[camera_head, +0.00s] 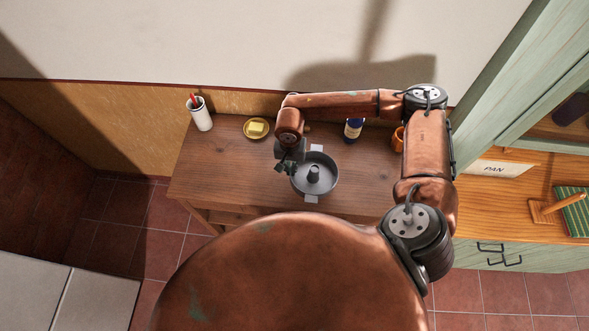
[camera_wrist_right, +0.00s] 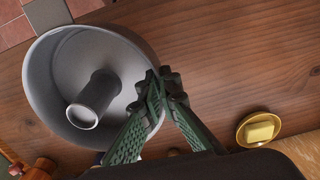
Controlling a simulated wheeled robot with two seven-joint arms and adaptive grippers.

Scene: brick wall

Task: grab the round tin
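The round tin (camera_head: 329,184) is a dark grey ring-shaped pan with a tube in its middle, over the wooden table. It also fills the left of the right wrist view (camera_wrist_right: 44,75). My right gripper (camera_head: 291,160) reaches down at the tin's left rim. In the wrist view its green fingers (camera_wrist_right: 163,82) come together at the tin's wall, one inside and one outside, pinching the rim. The tin looks roughly level; I cannot tell whether its base touches the table. My left gripper is not in view.
The table (camera_head: 230,175) also bears a white cup with a red item (camera_head: 202,117), a yellow dish with a butter-like block (camera_head: 256,128), a blue bottle (camera_head: 353,130) and an orange mug (camera_head: 398,139). White strips flank the tin. A "PAN" label (camera_head: 497,169) lies on the right-hand cabinet.

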